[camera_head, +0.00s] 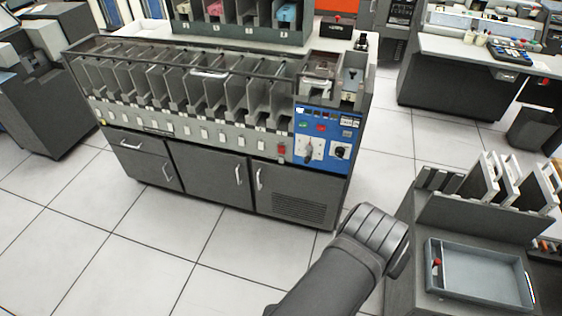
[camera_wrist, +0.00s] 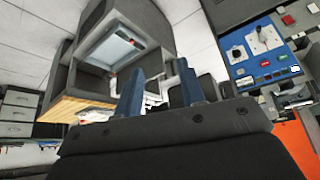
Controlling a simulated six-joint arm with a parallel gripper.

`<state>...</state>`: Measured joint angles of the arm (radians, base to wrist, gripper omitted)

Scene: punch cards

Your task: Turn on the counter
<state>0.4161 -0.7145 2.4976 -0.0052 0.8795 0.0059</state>
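The card machine (camera_head: 215,120) has a blue control panel (camera_head: 328,135) at its right front. The panel carries a green button (camera_head: 304,126), a red button (camera_head: 320,128), small displays along its top, and two dark knobs on white plates, a larger left knob (camera_head: 309,151) and a right knob (camera_head: 340,151). The lettering is too small to read, so I cannot tell which control is the counter's. The panel also shows, tilted, at the upper right of the wrist view (camera_wrist: 258,52). My gripper (camera_wrist: 161,86) is open and empty, its blue fingers apart, away from the panel. The head view does not show the fingers.
A grey stand with an open tray (camera_head: 434,280) and upright dividers (camera_head: 486,180) is close on the right, beside my arm. Desks stand behind and left. The tiled floor (camera_head: 215,245) before the machine is clear. A red switch (camera_head: 281,149) sits left of the panel.

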